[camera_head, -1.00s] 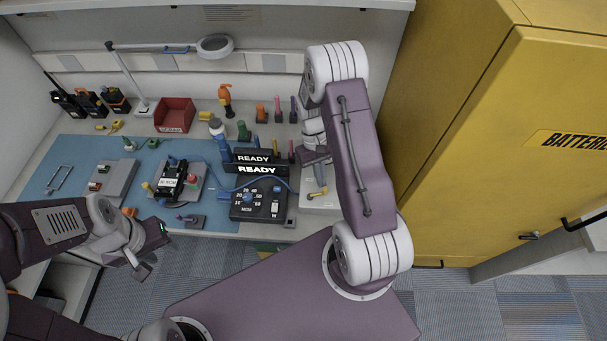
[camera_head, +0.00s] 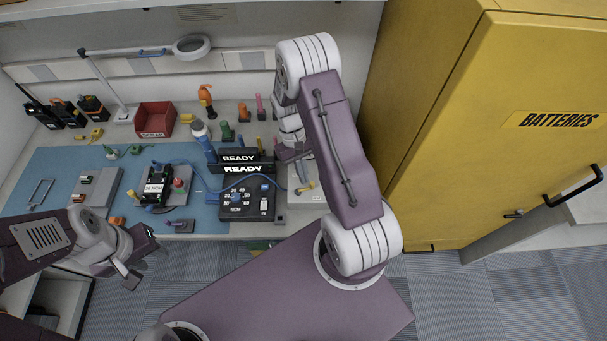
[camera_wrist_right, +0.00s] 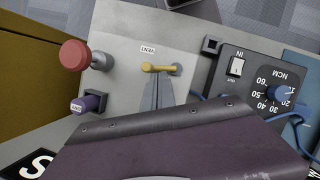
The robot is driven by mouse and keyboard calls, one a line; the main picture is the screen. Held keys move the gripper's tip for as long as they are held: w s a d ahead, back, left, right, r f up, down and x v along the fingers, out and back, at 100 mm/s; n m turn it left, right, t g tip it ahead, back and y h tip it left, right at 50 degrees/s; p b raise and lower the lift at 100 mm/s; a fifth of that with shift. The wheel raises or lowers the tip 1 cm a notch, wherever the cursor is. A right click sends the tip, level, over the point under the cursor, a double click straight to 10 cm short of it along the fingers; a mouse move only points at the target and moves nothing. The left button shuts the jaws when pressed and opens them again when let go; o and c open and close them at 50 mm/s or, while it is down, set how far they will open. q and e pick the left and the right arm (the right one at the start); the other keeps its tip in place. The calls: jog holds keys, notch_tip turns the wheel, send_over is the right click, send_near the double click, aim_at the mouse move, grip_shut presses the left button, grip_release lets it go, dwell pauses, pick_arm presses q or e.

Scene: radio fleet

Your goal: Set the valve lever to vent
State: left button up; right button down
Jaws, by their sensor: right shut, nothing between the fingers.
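The yellow valve lever (camera_wrist_right: 160,68) sits on a light grey panel (camera_wrist_right: 125,30) in the right wrist view. It lies roughly crosswise there, with a small VENT label (camera_wrist_right: 148,49) just above its left end. In the head view the lever (camera_head: 306,187) shows beside my right arm. My right gripper (camera_wrist_right: 157,92) is shut and empty, its fingertips just below the lever's middle; whether they touch it I cannot tell. In the head view my right arm partly hides that gripper. My left gripper (camera_head: 143,260) is open and empty, in front of the bench.
A red knob (camera_wrist_right: 75,55) and a purple knob (camera_wrist_right: 88,103) stand left of the lever. A dial box (camera_head: 248,200) stands on its other side. A yellow battery cabinet (camera_head: 440,130) is right of my right arm.

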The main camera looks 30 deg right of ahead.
jog(key=b+v, duration=0.1)
jog(key=v, duration=0.7)
jog(key=shift+w+r, duration=0.15)
jog(key=shift+r, duration=0.25)
jog(key=s+a+r+n+t, duration=0.1)
jog(key=s+a+r+t, duration=0.1)
jog(key=a+r, duration=0.35)
jog(key=s+a+f+t, duration=0.2)
jog(key=s+a+t, duration=0.1)
jog(key=s, duration=0.4)
jog(key=shift+f+t+b, duration=0.3)
jog(key=shift+f+b, duration=0.05)
jog(key=shift+f, duration=0.05)
